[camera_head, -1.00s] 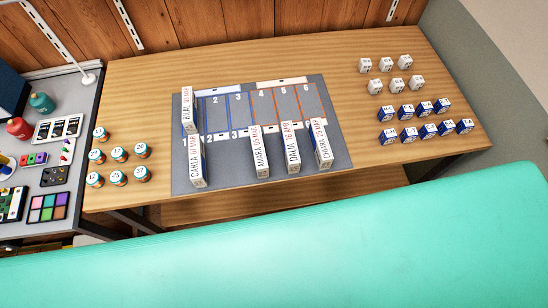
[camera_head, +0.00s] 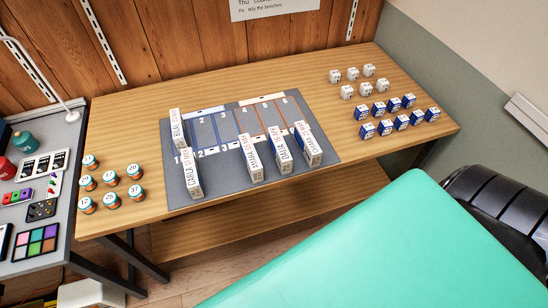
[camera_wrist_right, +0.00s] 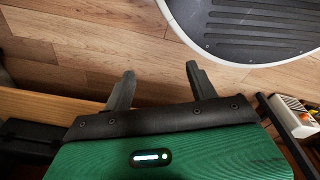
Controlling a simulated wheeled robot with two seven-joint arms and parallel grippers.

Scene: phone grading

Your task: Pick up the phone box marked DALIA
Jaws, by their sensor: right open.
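The white box marked DALIA (camera_head: 284,155) stands upright on the grey mat (camera_head: 222,178) in the head view, near the mat's front edge. The box marked AMARA (camera_head: 255,160) is to its left and the box marked CHIARA (camera_head: 308,146) is close to its right. My right gripper (camera_wrist_right: 160,80) shows in the right wrist view with its two dark fingers apart and nothing between them. It is over the wooden floor, away from the boxes. My left gripper is in neither current view.
The CARLA box (camera_head: 193,178) and BILAL box (camera_head: 177,127) stand at the mat's left. Several jars (camera_head: 110,201) are left of the mat. White cubes (camera_head: 352,75) and blue-and-white boxes (camera_head: 402,119) are at the right. A turquoise surface (camera_head: 390,240) fills the near right.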

